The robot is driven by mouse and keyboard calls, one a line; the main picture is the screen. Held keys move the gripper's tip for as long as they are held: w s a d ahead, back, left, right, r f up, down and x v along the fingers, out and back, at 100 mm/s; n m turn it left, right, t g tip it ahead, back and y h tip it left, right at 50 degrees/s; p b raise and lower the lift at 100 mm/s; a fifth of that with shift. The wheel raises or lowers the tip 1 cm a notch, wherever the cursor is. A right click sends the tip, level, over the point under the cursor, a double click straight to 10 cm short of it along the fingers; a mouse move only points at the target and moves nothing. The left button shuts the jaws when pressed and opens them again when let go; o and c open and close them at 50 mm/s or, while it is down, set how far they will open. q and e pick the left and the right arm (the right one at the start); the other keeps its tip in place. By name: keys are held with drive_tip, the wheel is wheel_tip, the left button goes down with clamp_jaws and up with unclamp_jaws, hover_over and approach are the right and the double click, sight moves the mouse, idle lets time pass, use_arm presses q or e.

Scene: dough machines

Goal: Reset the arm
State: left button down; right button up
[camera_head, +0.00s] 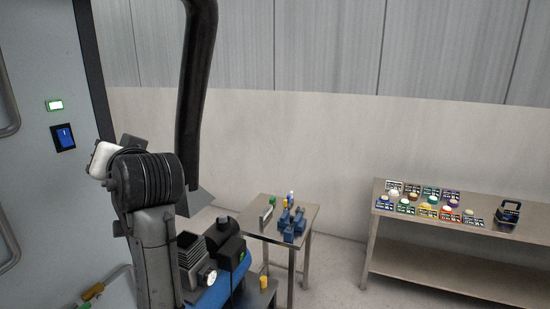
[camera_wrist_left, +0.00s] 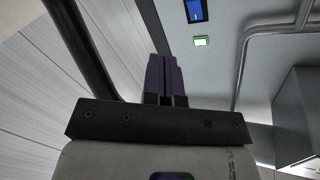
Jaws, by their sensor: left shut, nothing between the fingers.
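My left arm (camera_head: 148,190) rises at the left of the head view, in front of the grey machine panel. My left gripper shows in the left wrist view (camera_wrist_left: 164,75), with its two dark fingers together and nothing between them. In the head view its fingers cannot be made out clearly beside the wrist. My right gripper is not in view.
A thick dark pipe (camera_head: 195,100) hangs close to the right of the arm. A small metal table (camera_head: 305,222) holds blue items and bottles. A long steel bench (camera_head: 445,240) at right carries several small jars with labels. The wall area between is clear.

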use_arm(q)
drive_tip(key=s+d+t+h, duration=0.4)
drive_tip(key=h, duration=0.2)
drive_tip(key=s+d+f+m+g+h+p, duration=0.1)
drive_tip(key=s+d+f+m+h+p, duration=0.25)
drive_tip(key=f, duration=0.95)
drive_tip(key=s+d+f+m+g+h+p, duration=0.15)
drive_tip(key=s+f+h, duration=0.4)
drive_tip(key=f, duration=0.75)
drive_tip(key=s+a+f+g+y+p, duration=0.1)
drive_tip(key=s+f+g, duration=0.4)
drive_tip(key=s+f, duration=0.6)
drive_tip(key=s+a+f+g+y+p, duration=0.1)
drive_tip(key=s+f+g+p, duration=0.3)
drive_tip(key=s+f, duration=0.8)
drive_tip(key=s, duration=0.5)
drive_tip(key=shift+s+f+g, duration=0.25)
drive_tip(key=shift+f+g, duration=0.05)
drive_tip(key=shift+g, duration=0.05)
